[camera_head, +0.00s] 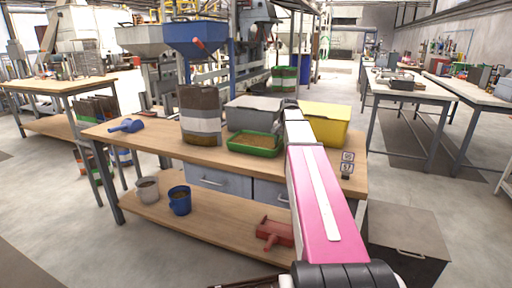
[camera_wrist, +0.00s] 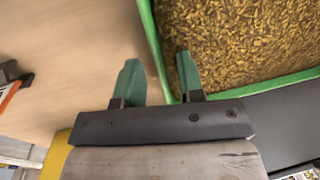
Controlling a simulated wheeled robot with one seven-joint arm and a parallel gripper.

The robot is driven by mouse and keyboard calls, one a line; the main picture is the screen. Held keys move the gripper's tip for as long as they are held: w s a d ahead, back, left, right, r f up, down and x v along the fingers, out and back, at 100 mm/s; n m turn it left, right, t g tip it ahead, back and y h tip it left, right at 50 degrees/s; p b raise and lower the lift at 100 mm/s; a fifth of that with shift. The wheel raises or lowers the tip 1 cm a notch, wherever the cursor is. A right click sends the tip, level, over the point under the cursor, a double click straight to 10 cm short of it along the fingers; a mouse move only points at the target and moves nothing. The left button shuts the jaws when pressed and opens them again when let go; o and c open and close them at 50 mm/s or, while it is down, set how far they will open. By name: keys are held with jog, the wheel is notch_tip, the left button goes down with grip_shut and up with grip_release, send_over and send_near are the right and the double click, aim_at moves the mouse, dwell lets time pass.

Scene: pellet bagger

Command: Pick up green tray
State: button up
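The green tray (camera_head: 253,152), filled with brown-yellow pellets, sits on the wooden workbench in the head view. In the wrist view the tray's green rim (camera_wrist: 152,42) runs along the pellets at the upper right. My gripper (camera_wrist: 160,72) is open, its two green fingers apart with nothing clamped. One fingertip shows over the bench top outside the tray wall, the other over the pellets inside it, with the wall between them. How far the fingers reach down beside the wall is unclear. In the head view my fingers are not clearly visible.
A grey bin (camera_head: 251,112) stands behind the tray and a yellow box (camera_head: 326,122) to its right. A pellet bag (camera_head: 201,115) stands at its left, with a blue scoop (camera_head: 127,126) farther left. The bench front-left is clear.

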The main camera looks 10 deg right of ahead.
notch_tip(320, 180, down, 2)
jog(key=shift+w+a, duration=0.1)
jog(key=shift+a, duration=0.05)
grip_shut()
jog(key=shift+r, duration=0.15)
